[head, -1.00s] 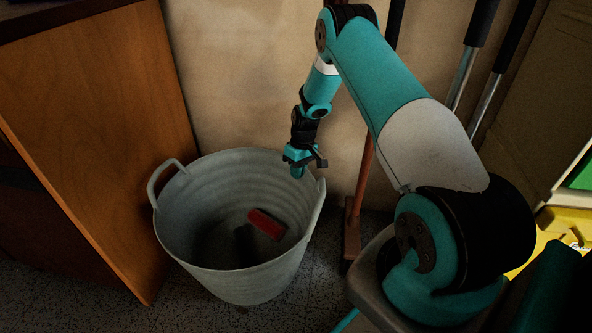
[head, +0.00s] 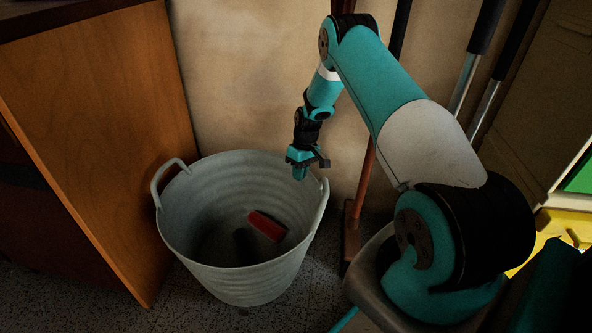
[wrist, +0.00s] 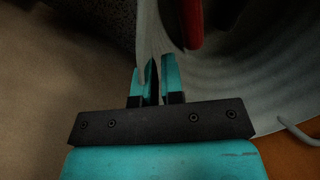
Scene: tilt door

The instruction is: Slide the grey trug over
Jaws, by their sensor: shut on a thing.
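The grey trug (head: 230,279) stands upright on the speckled floor, with a loop handle at its left and another at its right. My gripper (head: 299,176) is at the back right of its rim, beside the right handle. In the wrist view the fingers (wrist: 157,80) sit on either side of the trug's thin grey wall (wrist: 150,40), shut on it. A red object (head: 266,226) lies inside the trug, with a dark part beside it. The fingertips are small in the head view.
A wooden cabinet (head: 110,140) stands close on the left. A wall (head: 240,80) is behind the trug. A broom-like pole (head: 352,225) and metal-shafted tools (head: 465,80) lean at the right. A yellow item (head: 545,255) is at the far right.

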